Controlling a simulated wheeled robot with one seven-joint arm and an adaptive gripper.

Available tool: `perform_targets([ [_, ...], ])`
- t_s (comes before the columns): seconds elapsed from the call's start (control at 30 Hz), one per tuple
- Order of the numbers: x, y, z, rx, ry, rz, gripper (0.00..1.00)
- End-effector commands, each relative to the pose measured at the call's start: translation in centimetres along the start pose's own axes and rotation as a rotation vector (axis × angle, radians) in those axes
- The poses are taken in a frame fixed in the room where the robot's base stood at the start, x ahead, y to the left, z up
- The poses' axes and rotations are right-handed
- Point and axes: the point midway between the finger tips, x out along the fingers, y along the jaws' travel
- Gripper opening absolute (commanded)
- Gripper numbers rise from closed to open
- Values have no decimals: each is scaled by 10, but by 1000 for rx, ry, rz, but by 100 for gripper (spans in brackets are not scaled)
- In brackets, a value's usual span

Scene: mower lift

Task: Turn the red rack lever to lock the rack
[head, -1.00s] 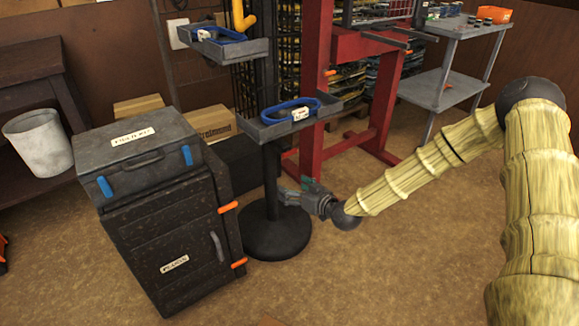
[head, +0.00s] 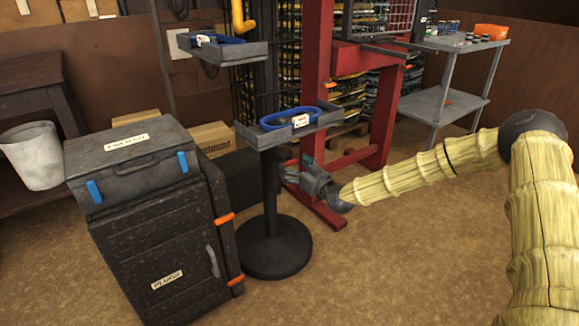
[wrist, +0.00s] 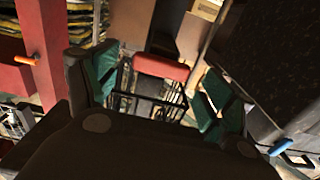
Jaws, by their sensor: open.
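In the wrist view a short red bar (wrist: 161,67) sits between my fingers, at the top of a black wire frame (wrist: 150,98). It looks like the red rack lever, but I cannot be sure. My gripper (wrist: 158,88) is open, with a green-padded finger on each side of the bar. I cannot tell whether either finger touches it. In the head view my gripper (head: 290,172) is low, behind and right of the black stand post.
A black stand (head: 274,246) with a grey tray (head: 262,138) is close to my gripper. A red lift frame (head: 318,120) rises behind. A dark cabinet (head: 150,250) stands left. A grey shelf cart (head: 440,105) stands back right. Floor in front is clear.

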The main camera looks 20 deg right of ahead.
Motion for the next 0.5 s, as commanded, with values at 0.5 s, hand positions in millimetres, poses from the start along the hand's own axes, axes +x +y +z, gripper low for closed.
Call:
perform_targets([
  [0.5,30,0,0,0,-1,0,82],
])
